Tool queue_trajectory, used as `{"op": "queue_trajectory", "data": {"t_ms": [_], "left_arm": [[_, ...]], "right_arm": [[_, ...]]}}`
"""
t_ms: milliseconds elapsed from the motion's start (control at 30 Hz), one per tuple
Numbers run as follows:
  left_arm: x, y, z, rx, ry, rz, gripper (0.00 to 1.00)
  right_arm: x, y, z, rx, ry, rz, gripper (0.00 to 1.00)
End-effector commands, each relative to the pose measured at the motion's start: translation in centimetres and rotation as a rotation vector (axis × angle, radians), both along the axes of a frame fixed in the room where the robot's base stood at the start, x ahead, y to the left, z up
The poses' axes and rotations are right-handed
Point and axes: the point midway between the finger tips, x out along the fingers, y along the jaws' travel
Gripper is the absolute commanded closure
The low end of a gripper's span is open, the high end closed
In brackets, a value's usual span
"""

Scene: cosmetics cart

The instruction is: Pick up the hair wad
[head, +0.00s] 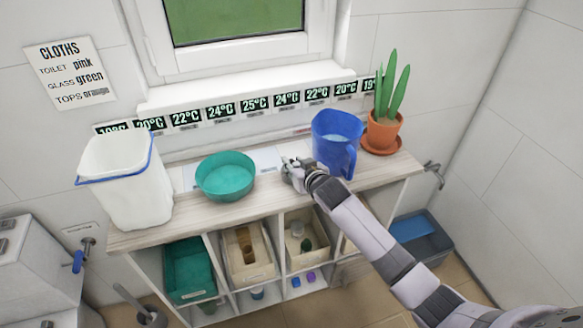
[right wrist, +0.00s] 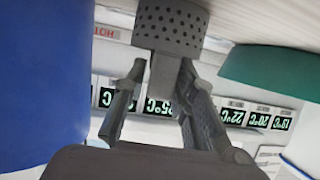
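I cannot make out a hair wad in either view. A grey perforated cylinder with a plain narrower block (right wrist: 172,25) shows at the top of the right wrist view, which is upside down. It is by the shelf top, between the blue jug and the green bowl. My right gripper (right wrist: 162,66) has its two fingers apart, one on each side of the narrower block; I cannot tell whether they touch it. In the head view my right gripper (head: 292,170) is low over the shelf top and hides most of this spot. My left gripper is not in view.
A blue jug (head: 336,140) stands just right of my right gripper, and a teal bowl (head: 226,178) to its left. A white bin (head: 130,180) and a potted plant (head: 384,132) stand on the shelf unit (head: 140,236).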

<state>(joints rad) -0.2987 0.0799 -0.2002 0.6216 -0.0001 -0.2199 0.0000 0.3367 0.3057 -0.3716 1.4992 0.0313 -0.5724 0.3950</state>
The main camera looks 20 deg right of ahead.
Motion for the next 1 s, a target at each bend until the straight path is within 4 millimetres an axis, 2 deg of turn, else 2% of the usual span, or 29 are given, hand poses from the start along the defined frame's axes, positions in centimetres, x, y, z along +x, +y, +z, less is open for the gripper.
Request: {"op": "queue_trajectory", "data": {"t_ms": [67, 300, 667, 867, 1000], "left_arm": [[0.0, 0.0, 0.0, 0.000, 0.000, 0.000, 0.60], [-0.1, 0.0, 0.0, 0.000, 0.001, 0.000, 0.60], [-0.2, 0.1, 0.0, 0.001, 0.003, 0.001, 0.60], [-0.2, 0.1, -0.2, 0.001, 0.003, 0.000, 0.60], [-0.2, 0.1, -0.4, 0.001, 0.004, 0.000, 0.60]], "right_arm": [[0.0, 0.0, 0.0, 0.000, 0.000, 0.000, 0.75], [0.0, 0.0, 0.0, 0.000, 0.000, 0.000, 0.90], [0.0, 0.0, 0.2, 0.000, -0.001, 0.000, 0.91], [0.1, -0.1, 1.9, 0.001, -0.004, 0.000, 0.91], [0.1, 0.0, 4.3, 0.002, -0.006, 0.000, 0.91]]}}
